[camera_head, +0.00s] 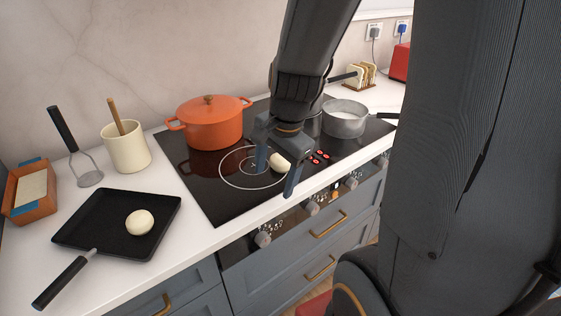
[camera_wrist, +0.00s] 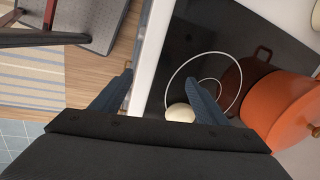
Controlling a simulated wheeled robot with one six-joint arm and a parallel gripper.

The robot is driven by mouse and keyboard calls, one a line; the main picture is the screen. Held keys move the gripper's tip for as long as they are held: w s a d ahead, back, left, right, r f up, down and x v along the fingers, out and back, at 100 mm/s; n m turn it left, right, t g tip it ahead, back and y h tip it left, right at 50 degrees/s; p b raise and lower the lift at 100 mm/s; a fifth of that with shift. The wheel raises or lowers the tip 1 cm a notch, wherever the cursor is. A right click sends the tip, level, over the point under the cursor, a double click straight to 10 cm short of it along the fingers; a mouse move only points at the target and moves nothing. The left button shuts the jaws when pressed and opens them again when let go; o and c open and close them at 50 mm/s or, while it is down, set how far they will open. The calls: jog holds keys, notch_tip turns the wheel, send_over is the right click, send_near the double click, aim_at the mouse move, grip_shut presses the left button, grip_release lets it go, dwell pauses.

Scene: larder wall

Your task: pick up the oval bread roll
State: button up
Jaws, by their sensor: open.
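A pale, rounded roll (camera_head: 279,161) sits on the black glass hob, partly hidden by my gripper. In the wrist view the roll (camera_wrist: 180,113) shows beside the right-hand finger, partly covered by it. A second pale, rounded roll (camera_head: 139,222) lies in a square black pan (camera_head: 90,238); its full outline shows, slightly oval. I cannot tell for sure which is the oval bread roll. My gripper (camera_head: 277,172) points down over the hob with its fingers apart and nothing held; in the wrist view its fingers (camera_wrist: 158,88) are spread, one over the hob and one past the counter edge.
An orange pot (camera_head: 211,125) stands behind my gripper on the hob (camera_head: 205,185), and a grey saucepan (camera_head: 345,120) stands to the right. A cream utensil crock (camera_head: 126,148), a masher (camera_head: 88,170) and a wooden box (camera_head: 30,192) stand at left. Control knobs (camera_head: 312,208) line the front.

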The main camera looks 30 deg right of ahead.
aim_at(281, 161)
jog(key=w+d+m, duration=0.1)
jog(key=m, duration=0.2)
jog(key=w+d+r+m, duration=0.1)
jog(key=d+m, duration=0.1)
jog(key=m, duration=0.2)
jog(key=w+d+m+t, duration=0.1)
jog(key=w+m, duration=0.1)
jog(key=m, duration=0.2)
jog(key=shift+w+d+r, duration=0.1)
jog(key=shift+d+r, duration=0.15)
jog(key=w+d+f+m, duration=0.1)
jog(key=w+f+m, duration=0.1)
jog(key=w+d+f+m+b, duration=0.1)
jog(key=f+m, duration=0.1)
jog(key=m, duration=0.1)
jog(key=w+d+f+m+t, duration=0.1)
jog(key=w+f+m, duration=0.1)
jog(key=m, duration=0.1)
jog(key=shift+w+b, duration=0.35)
jog(key=shift+b, duration=0.05)
jog(key=c, duration=1.2)
jog(key=shift+o, duration=0.2)
jog(key=shift+r, duration=0.1)
